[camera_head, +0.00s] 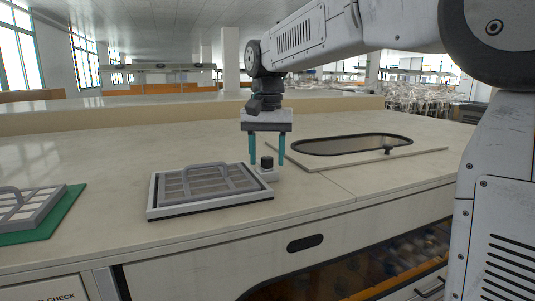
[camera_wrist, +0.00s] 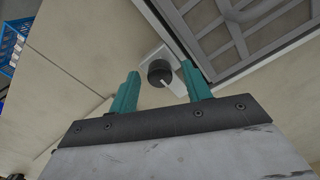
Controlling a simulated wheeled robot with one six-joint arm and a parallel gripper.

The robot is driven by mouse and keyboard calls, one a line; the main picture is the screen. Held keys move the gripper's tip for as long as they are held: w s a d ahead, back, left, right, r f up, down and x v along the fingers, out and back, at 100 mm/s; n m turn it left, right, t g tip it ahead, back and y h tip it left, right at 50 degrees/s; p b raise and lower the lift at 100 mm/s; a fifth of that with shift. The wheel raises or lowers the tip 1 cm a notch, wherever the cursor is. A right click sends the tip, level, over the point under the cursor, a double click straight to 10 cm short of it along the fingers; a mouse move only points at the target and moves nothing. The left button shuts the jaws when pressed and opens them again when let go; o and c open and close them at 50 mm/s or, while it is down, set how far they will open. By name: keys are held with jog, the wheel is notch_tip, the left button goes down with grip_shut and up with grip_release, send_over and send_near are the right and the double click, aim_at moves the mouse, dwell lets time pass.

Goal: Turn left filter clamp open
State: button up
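The left filter clamp is a black round knob (camera_head: 267,162) on a small pale block at the right edge of a grey framed filter (camera_head: 207,184). In the wrist view the knob (camera_wrist: 159,73) has a white line on top, and the filter's grid frame (camera_wrist: 240,30) lies beside it. My gripper (camera_head: 267,160) points down with its two teal fingers apart, one on either side of the knob in the head view. In the wrist view the fingers (camera_wrist: 163,90) are open, and the knob sits between and slightly beyond their tips. I cannot tell whether they touch it.
A second filter on a green mat (camera_head: 40,225) lies at the left. An oval dark window in a flat panel (camera_head: 352,144) with a small black knob (camera_head: 388,150) is at the right. A blue crate (camera_wrist: 14,42) shows in the wrist view. The counter between is mostly clear.

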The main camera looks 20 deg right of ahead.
aim_at(267, 157)
notch_tip(267, 157, up, 8)
jog(key=shift+f, duration=0.1)
dwell(0.5)
jog(key=s+d+f+n, duration=0.1)
jog(key=s+f, duration=0.6)
jog(key=s, duration=0.3)
jog(key=s+d+f+n+t, duration=0.1)
jog(key=s+f+n, duration=0.1)
jog(key=s+f, duration=0.4)
jog(key=s+d+f+n, duration=0.1)
jog(key=s+f, duration=0.6)
jog(key=s, duration=0.7)
jog(key=shift+f+n, duration=0.3)
jog(key=shift+n, duration=0.4)
